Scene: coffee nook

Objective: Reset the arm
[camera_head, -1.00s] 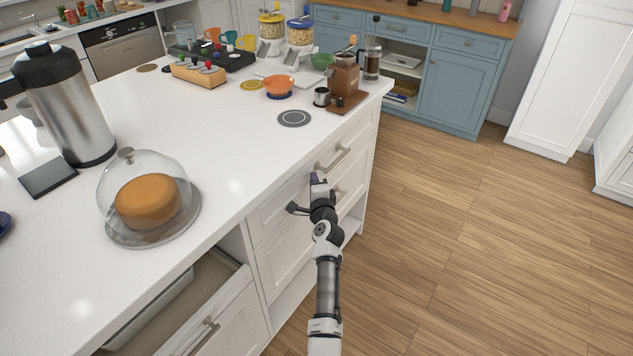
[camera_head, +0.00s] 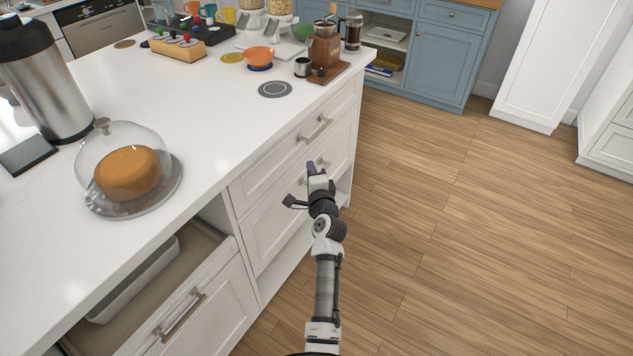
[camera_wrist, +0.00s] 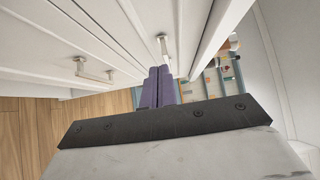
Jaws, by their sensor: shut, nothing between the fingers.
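My gripper (camera_head: 311,168) is at the end of my arm, in front of the white island's drawer fronts and below the counter top's edge. In the wrist view its two purple fingers (camera_wrist: 157,84) lie side by side, shut, with nothing between them. In the head view the fingertips overlap the island's side near the drawer handles (camera_head: 315,129); I cannot tell how close they are. The wrist view also shows two handles, one (camera_wrist: 94,71) at the left and one just beyond the fingertips (camera_wrist: 164,46).
An open drawer (camera_head: 208,262) with a white bin juts out at lower left. A cake (camera_head: 128,172) under a glass dome, a steel flask (camera_head: 47,85) and a wooden grinder (camera_head: 325,50) stand on the counter (camera_head: 200,130). The wooden floor (camera_head: 450,220) at right is clear.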

